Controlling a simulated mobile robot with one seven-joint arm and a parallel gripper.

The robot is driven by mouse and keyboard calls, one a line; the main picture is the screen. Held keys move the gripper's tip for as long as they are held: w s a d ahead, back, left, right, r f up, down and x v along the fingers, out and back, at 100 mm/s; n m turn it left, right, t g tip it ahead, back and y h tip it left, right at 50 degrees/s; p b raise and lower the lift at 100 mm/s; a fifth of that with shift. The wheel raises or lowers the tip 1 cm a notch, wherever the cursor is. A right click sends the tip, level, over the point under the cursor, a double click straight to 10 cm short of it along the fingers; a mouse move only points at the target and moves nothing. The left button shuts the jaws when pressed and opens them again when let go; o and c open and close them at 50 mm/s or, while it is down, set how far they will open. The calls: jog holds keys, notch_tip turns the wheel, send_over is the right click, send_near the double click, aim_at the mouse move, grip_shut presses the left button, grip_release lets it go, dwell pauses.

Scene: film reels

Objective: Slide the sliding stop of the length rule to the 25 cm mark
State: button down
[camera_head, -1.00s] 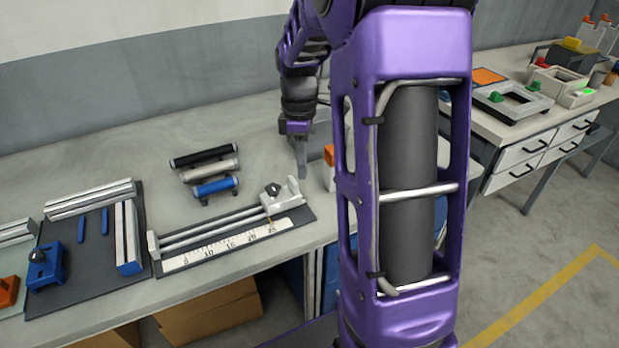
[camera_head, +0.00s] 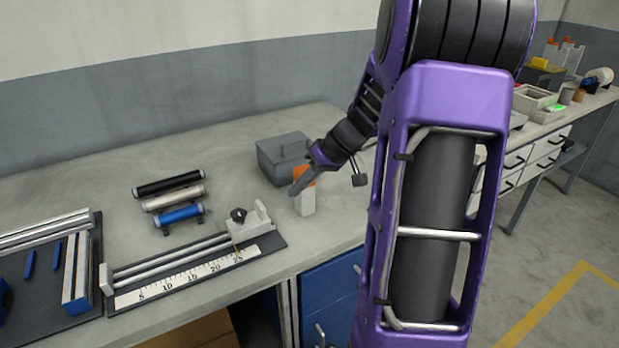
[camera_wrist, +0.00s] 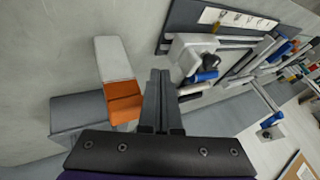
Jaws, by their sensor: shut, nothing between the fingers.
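The length rule (camera_head: 190,275) lies on the bench, with two rails and a white scale numbered 5 to 25. Its sliding stop (camera_head: 238,228), with a black knob, sits at the right end of the rails, beside the pale end block (camera_head: 262,215). The stop's lower edge is near the 25 figure; its exact reading is too small to tell. My gripper (camera_head: 295,189) is shut and empty, to the right of the rule and apart from the stop. In the wrist view the closed fingers (camera_wrist: 160,82) point towards the rule's end; the scale (camera_wrist: 235,18) shows at the top.
Black, white and blue cylinders (camera_head: 180,215) lie behind the rule. A dark mat with rails and blue parts (camera_head: 45,262) is at the left.

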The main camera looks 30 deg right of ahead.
aim_at(274, 226)
jog(key=x, duration=0.3)
jog(key=shift+a, duration=0.35)
jog(key=shift+s+a+r, duration=0.1)
jog(key=shift+a, duration=1.5)
jog(key=shift+a+b, duration=0.1)
jog(key=shift+b, duration=0.2)
jog(key=shift+a+f+b, duration=0.2)
jog(key=shift+b, duration=0.2)
jog(key=shift+a+r, duration=0.15)
jog(key=shift+a, duration=0.15)
jog(key=shift+d, duration=0.15)
